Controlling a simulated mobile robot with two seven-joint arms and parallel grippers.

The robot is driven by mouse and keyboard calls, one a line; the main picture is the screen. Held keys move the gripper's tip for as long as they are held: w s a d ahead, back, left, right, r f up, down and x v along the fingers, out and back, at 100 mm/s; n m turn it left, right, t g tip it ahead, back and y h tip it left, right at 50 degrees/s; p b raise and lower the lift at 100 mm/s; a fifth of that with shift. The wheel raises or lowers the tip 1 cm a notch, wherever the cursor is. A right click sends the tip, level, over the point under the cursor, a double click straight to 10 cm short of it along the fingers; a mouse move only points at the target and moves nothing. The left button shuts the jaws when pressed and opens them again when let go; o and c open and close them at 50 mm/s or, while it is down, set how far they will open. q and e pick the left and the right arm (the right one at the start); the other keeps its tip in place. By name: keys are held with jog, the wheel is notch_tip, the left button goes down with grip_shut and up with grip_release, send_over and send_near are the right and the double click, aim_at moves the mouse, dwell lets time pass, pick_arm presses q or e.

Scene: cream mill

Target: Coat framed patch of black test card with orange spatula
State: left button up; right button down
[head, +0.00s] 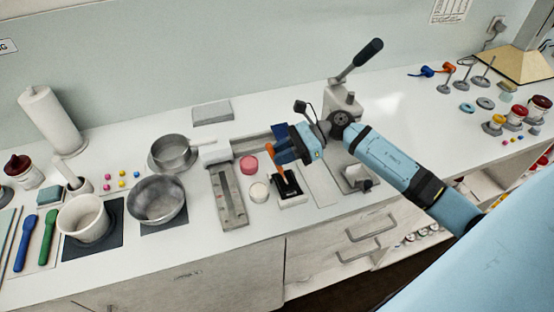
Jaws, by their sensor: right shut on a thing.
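My right gripper (284,154) comes in from the right and is shut on the orange spatula (271,148). The spatula slants down, with its lower end over the black test card (297,198); I cannot tell whether it touches. The card lies near the front of the white bench, with a light area along its front part. The framed patch is too small and partly hidden to make out. My left gripper is not in view.
A pink-lidded jar (249,164) and a white jar (259,191) stand left of the card, beside a grey gauge block (229,197). A lever press (345,98) stands behind my right arm.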

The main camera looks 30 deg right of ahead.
jog(key=shift+f+b, duration=0.15)
jog(key=shift+b, duration=0.35)
dwell(0.8)
jog(key=shift+s, duration=0.2)
jog(key=b, duration=0.2)
jog(key=shift+s+a+b, duration=0.15)
jog(key=shift+s+b, duration=0.1)
jog(key=shift+b, duration=0.15)
jog(key=shift+w, duration=0.45)
jog(key=w+b, duration=0.1)
jog(key=w+d+b, duration=0.1)
jog(key=b, duration=0.1)
jog(key=shift+w+r, duration=0.2)
jog(key=shift+w, duration=0.2)
jog(key=shift+s+a, duration=0.1)
